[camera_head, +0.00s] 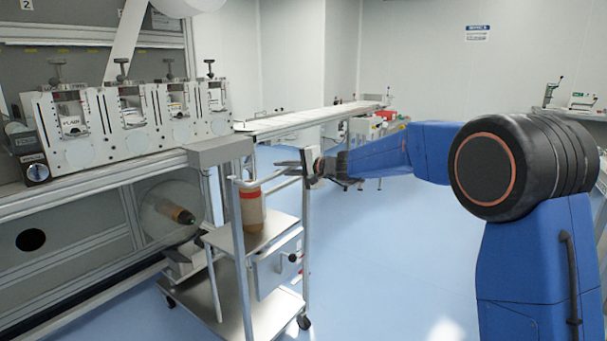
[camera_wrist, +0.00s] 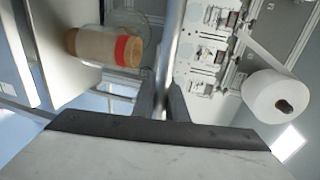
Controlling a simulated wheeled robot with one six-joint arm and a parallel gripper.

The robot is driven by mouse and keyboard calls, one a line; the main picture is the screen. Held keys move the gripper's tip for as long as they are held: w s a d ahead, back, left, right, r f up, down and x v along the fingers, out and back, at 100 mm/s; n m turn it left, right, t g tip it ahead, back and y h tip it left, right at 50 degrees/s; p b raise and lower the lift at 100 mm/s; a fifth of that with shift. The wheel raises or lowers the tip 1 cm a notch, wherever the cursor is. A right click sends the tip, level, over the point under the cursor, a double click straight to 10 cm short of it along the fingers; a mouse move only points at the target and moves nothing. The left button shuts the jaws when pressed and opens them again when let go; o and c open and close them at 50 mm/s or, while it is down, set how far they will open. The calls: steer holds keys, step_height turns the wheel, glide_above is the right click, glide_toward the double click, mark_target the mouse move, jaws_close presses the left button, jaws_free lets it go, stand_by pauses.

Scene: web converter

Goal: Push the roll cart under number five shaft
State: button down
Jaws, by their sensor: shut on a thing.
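The roll cart (camera_head: 262,240) is a metal trolley with two shelves and small casters, standing beside the machine in the head view. A tan roll with a red band (camera_head: 252,210) stands on its upper shelf; this roll also shows in the wrist view (camera_wrist: 100,48). My gripper (camera_head: 303,165) is at the cart's upper handle rail. In the wrist view its dark fingers (camera_wrist: 163,103) are closed around the rail (camera_wrist: 170,50). A shaft with a clear disc and brown core (camera_head: 178,213) sticks out low on the machine, left of the cart. No number five is legible.
The machine (camera_head: 110,125) with several print stations fills the left side. A long conveyor table (camera_head: 310,118) runs behind the cart. A white roll (camera_wrist: 275,97) shows at right in the wrist view. Blue floor (camera_head: 390,250) is open right of the cart.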

steer(key=shift+a+r+x, duration=0.1)
steer(key=shift+r+x, duration=0.3)
steer(key=shift+x, duration=1.6)
steer(key=shift+a+r+x, duration=0.1)
steer(key=shift+r+x, duration=0.25)
steer(key=shift+x, duration=1.65)
steer(key=shift+r+x, duration=0.4)
steer(key=shift+x, duration=1.6)
steer(key=shift+w, duration=0.1)
steer(key=c, duration=1.8)
jaws_free()
steer(key=shift+a, duration=0.15)
steer(key=shift+o, duration=0.2)
steer(key=v, duration=1.6)
steer(key=shift+d+r, duration=0.1)
steer(key=shift+d, duration=0.2)
steer(key=shift+s+d, duration=0.25)
steer(key=shift+d, duration=0.05)
